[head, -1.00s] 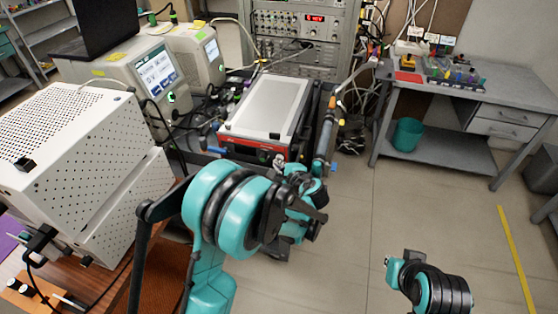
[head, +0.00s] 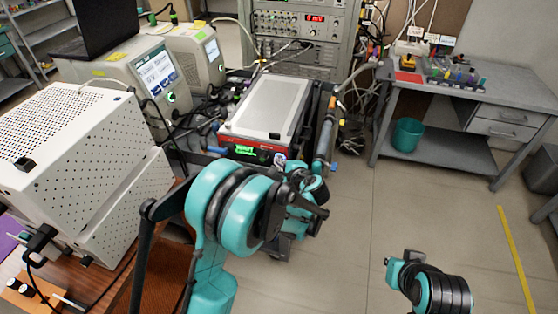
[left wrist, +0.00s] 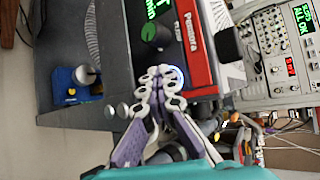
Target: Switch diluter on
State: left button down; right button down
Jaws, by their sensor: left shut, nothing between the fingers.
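The diluter looks to be the red-fronted box with a grey lid (head: 268,105); its red front with white lettering also shows in the left wrist view (left wrist: 197,50). A green display is lit on its front, with a dark knob (left wrist: 155,35) beside it. A blue-lit round button (left wrist: 177,73) is on the same front. My left gripper (left wrist: 160,82) is shut and empty, its fingertips right at the button and partly covering it. I cannot tell whether they touch. In the head view my left arm hides most of the gripper.
White perforated boxes (head: 75,150) and an instrument with a screen (head: 140,70) stand at the left. An electronics rack (head: 300,35) stands behind the diluter. A grey workbench (head: 465,85) is at the right. The floor in front of it is clear.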

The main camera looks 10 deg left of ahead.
dwell(0.5)
pick_arm(q)
jog(key=shift+s, duration=1.2)
jog(key=s+b, duration=0.1)
jog(key=s, duration=0.4)
jog(key=shift+a, duration=0.15)
dwell(0.3)
jog(key=s+r+n+g+h, duration=0.1)
jog(key=s+r+n+h, duration=0.1)
jog(key=s+n+h, duration=0.2)
jog(key=s+r+n+g+h, duration=0.2)
jog(key=s+n, duration=0.8)
jog(key=s, duration=0.9)
jog(key=shift+s+a+r+h, duration=0.4)
jog(key=shift+r+h, duration=0.15)
jog(key=shift+h, duration=0.45)
